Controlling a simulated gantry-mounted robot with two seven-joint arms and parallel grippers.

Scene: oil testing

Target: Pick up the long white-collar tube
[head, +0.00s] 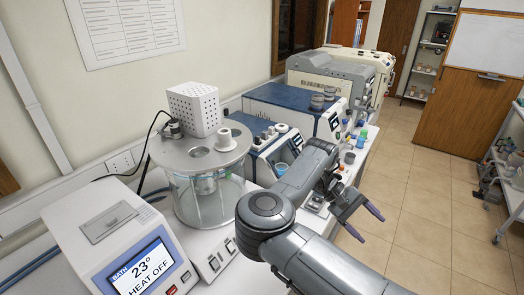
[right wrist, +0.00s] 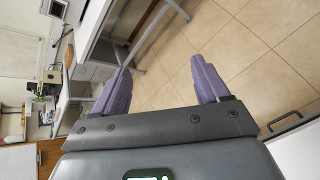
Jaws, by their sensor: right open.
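A white collar (head: 225,139) stands on the round metal lid of the glass bath (head: 207,205), at the centre left of the head view. Any tube below this collar is hard to make out through the lid and glass, so I cannot tell its length. My right gripper (head: 368,227) is open and empty, with purple fingers apart. It is out over the floor beyond the bench's right edge, well to the right of the bath. In the right wrist view, the open fingers (right wrist: 161,68) have only floor between them. My left gripper is not in view.
A white perforated box (head: 194,109) stands on the bath lid. A bath control unit (head: 130,250) with a lit display is at the front left. Blue-and-white instruments (head: 300,110) and small bottles (head: 361,138) line the bench behind. The floor (head: 425,220) at right is clear.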

